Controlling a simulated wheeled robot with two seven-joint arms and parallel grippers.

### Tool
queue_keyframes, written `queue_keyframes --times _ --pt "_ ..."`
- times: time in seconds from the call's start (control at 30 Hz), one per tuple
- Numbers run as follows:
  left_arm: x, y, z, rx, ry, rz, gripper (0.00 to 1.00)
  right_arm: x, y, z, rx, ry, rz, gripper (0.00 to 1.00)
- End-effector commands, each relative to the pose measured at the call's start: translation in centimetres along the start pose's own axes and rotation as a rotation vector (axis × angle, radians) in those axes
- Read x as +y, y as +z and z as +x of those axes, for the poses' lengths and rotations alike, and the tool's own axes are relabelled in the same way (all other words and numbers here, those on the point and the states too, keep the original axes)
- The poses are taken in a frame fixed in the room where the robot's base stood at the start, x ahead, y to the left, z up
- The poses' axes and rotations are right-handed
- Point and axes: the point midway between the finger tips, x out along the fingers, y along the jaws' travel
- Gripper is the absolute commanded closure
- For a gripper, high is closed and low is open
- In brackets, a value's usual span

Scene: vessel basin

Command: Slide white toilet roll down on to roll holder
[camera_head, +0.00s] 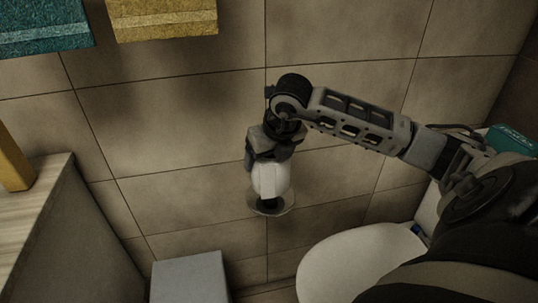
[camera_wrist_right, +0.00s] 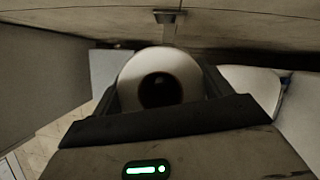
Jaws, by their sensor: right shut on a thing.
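The white toilet roll (camera_head: 270,182) is upright in my right gripper (camera_head: 270,160), close to the tiled wall. The roll holder (camera_head: 284,208) shows as a round base plate just below the roll, with a dark part between them. Whether the roll is around the holder's post or only above it, I cannot tell. In the right wrist view the roll (camera_wrist_right: 131,82) sits between the fingers of my right gripper (camera_wrist_right: 160,95), its dark core hole facing the camera. A small wall bracket (camera_wrist_right: 167,17) shows behind it. My left gripper is not in view.
A white toilet (camera_head: 345,262) stands at right, below my right arm. A grey box-shaped bin (camera_head: 190,277) stands on the floor at lower left. A wooden counter (camera_head: 30,205) is at far left. Teal (camera_head: 45,30) and yellow (camera_head: 163,18) towels hang at the top.

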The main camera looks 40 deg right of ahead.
Motion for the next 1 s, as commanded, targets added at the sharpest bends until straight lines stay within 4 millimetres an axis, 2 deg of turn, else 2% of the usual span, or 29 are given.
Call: queue_keyframes --times 0.6,0.97,1.0 --pt "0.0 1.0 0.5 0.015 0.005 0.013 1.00 0.0 -0.9 2.1 -0.001 0.000 0.000 0.47" --pt "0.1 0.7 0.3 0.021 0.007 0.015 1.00 0.0 -0.9 2.2 -0.001 0.000 0.000 0.47" --pt "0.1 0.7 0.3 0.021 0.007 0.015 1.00 0.0 -0.9 2.2 -0.001 0.000 0.000 0.20"
